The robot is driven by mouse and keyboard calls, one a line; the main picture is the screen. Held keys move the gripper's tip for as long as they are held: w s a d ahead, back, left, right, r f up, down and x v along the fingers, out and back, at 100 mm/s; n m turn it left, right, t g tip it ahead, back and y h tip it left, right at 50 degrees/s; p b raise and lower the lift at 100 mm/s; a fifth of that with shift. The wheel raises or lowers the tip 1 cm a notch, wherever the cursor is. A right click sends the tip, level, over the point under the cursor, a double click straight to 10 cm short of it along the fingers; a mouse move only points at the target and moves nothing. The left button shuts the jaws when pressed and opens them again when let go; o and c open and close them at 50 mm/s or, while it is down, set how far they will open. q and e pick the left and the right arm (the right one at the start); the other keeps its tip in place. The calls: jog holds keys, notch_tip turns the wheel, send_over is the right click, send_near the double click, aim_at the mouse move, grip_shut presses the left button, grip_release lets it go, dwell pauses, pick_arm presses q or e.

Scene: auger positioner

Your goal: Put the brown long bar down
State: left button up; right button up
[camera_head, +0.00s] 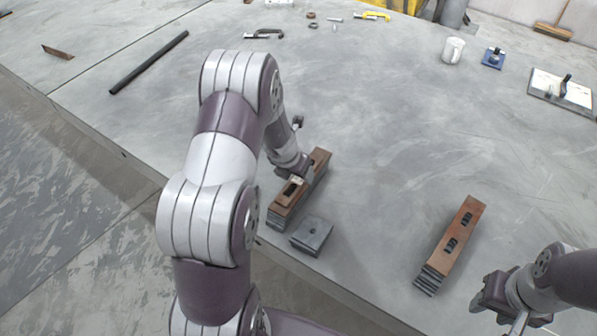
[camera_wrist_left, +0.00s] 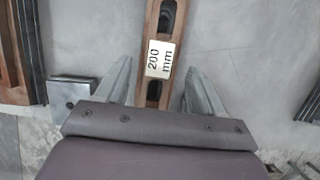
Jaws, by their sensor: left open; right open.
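The brown long bar (camera_head: 321,160) lies along the top of a stack of dark bars near the table's front edge. It also shows in the left wrist view (camera_wrist_left: 166,18), with a white "200 mm" label. My left gripper (camera_head: 292,182) is over this bar, partly hidden by its own wrist. In the left wrist view its two fingers (camera_wrist_left: 158,85) stand open, one on each side of the bar, with gaps between. My right gripper (camera_head: 496,308) is open and empty at the lower right, apart from the objects.
A grey square block (camera_head: 312,235) stands right of the stack. A second brown-topped stack (camera_head: 450,243) stands further right, near my right gripper. A dark rod (camera_head: 150,62), clamps, a white mug (camera_head: 453,50) and a board (camera_head: 561,91) lie farther back. The table's middle is clear.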

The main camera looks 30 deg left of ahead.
pick_arm(q)
jog(key=p+v, duration=0.3)
jog(key=v, duration=0.6)
jog(key=s+d+r+m+g, duration=0.1)
jog(key=s+d+m, duration=0.3)
jog(key=m, duration=0.8)
jog(key=s+d+r+m+g, duration=0.1)
jog(key=s+d+r+m, duration=0.2)
jog(key=m, duration=0.9)
jog(key=s+d+r+m+g, duration=0.1)
jog(key=s+d+r+m, duration=0.1)
jog(key=s+d+m, duration=0.3)
jog(key=s+m, duration=0.3)
jog(key=m, duration=0.4)
jog(key=shift+s+r, duration=0.2)
jog(key=shift+r, duration=0.2)
jog(key=shift+s+d, duration=0.1)
jog(key=shift+d, duration=0.1)
